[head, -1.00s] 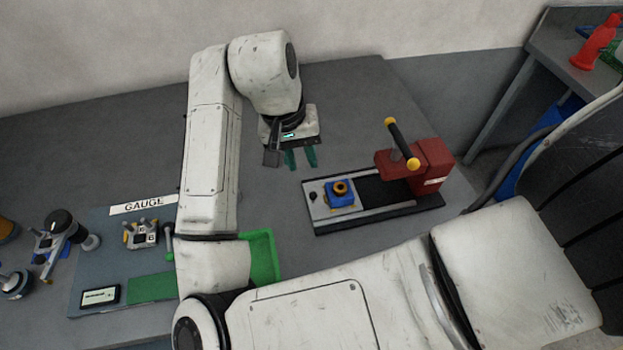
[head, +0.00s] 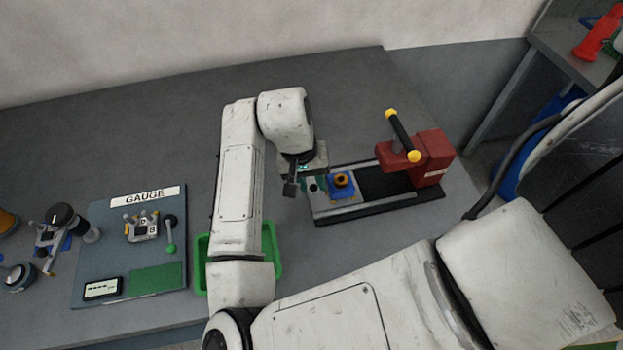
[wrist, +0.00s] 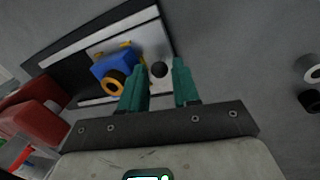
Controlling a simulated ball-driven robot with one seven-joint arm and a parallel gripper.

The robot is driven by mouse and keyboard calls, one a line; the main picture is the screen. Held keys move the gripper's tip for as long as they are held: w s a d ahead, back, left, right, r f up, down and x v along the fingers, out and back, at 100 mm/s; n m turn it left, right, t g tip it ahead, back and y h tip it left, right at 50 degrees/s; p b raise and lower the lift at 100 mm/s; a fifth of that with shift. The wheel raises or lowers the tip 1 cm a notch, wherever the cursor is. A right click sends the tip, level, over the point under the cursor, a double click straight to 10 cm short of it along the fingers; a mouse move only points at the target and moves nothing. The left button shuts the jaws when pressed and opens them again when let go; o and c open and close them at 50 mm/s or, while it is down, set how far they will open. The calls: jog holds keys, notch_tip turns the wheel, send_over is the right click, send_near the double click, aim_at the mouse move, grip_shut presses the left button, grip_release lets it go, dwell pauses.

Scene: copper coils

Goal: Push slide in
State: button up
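The slide (head: 347,201) is a light grey plate at the left end of a black-based track, pulled out from the red press (head: 432,157). A blue block (head: 336,192) with a copper-coloured ring (head: 341,179) sits on it. In the wrist view the slide (wrist: 149,34) carries a small black knob (wrist: 159,69) near its outer end. My gripper (wrist: 160,65) is open, with its teal fingers apart on either side of the knob. I cannot tell whether they touch it. In the head view my gripper (head: 314,184) hangs at the slide's left end and hides the knob.
The press has a black lever (head: 401,134) with yellow ends. A green tray (head: 277,262) lies partly behind my arm. A gauge board (head: 118,243) stands at the left. The bench behind the track is clear.

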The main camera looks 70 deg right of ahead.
aim_at(346, 177)
jog(key=shift+c, duration=0.3)
grip_shut()
jog(key=s+d, duration=0.1)
jog(key=s, duration=0.1)
jog(key=s+d+p, duration=0.1)
jog(key=s+d, duration=0.3)
jog(key=shift+s, duration=0.2)
jog(key=shift+o, duration=0.3)
grip_release()
notch_tip(346, 177, up, 11)
jog(key=w+a, duration=0.1)
jog(key=w, duration=0.1)
jog(key=shift+f+p, duration=0.2)
jog(key=shift+p, duration=0.2)
